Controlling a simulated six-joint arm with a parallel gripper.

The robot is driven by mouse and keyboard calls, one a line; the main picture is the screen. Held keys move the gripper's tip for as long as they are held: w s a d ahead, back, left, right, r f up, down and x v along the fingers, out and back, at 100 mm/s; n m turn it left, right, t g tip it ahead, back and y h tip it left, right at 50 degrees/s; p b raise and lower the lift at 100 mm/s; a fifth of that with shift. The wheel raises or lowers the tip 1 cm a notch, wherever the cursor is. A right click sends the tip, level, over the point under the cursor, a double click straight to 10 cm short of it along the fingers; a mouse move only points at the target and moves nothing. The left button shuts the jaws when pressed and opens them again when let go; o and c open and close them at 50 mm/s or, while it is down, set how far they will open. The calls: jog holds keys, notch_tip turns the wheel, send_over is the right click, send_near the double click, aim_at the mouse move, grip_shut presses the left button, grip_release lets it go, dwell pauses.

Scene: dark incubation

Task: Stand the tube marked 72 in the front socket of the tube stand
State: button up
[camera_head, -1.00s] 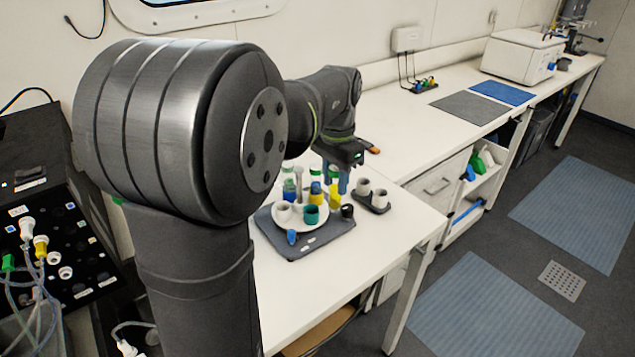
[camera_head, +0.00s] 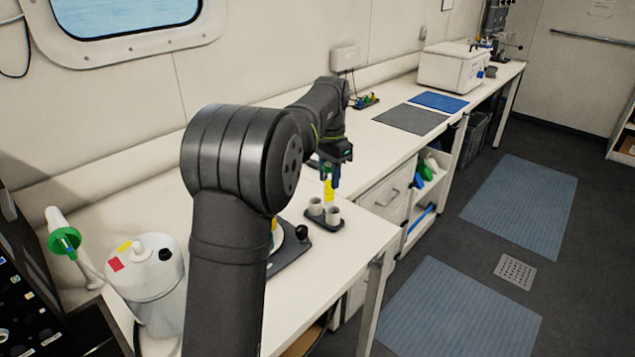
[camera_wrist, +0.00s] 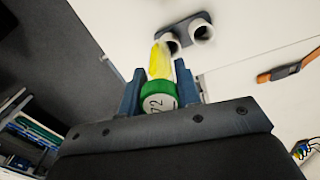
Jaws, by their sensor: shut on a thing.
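My gripper (camera_head: 330,175) is shut on the tube marked 72 (camera_head: 329,191). In the wrist view the tube's green cap (camera_wrist: 158,97), reading 72, sits between the fingers, and its yellow body (camera_wrist: 159,62) points away from me. The tube stand (camera_head: 326,224) is a dark base with two pale round sockets, one left (camera_head: 315,206) and one right (camera_head: 333,214) in the head view. The tube appears above and just behind the sockets. In the wrist view its lower end overlaps the left socket (camera_wrist: 173,43); the gap between them cannot be judged.
The bench's front edge is close to the stand. A white jug (camera_head: 148,275) stands at left.

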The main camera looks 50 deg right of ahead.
aim_at(333, 197)
jog(key=shift+w+d+f, duration=0.15)
jog(key=shift+d+f, duration=0.35)
jog(key=shift+f, duration=0.25)
jog(key=shift+w+d+f, duration=0.1)
jog(key=shift+d+f, duration=0.4)
jog(key=shift+f, duration=0.3)
jog(key=shift+w+d+f, duration=0.15)
jog(key=shift+d+f, duration=0.35)
jog(key=shift+f, duration=0.25)
jog(key=shift+f, duration=0.25)
jog(key=shift+f, duration=0.65)
jog(key=shift+f, duration=0.25)
jog(key=shift+f, duration=0.45)
jog(key=shift+f, duration=0.55)
dwell(0.4)
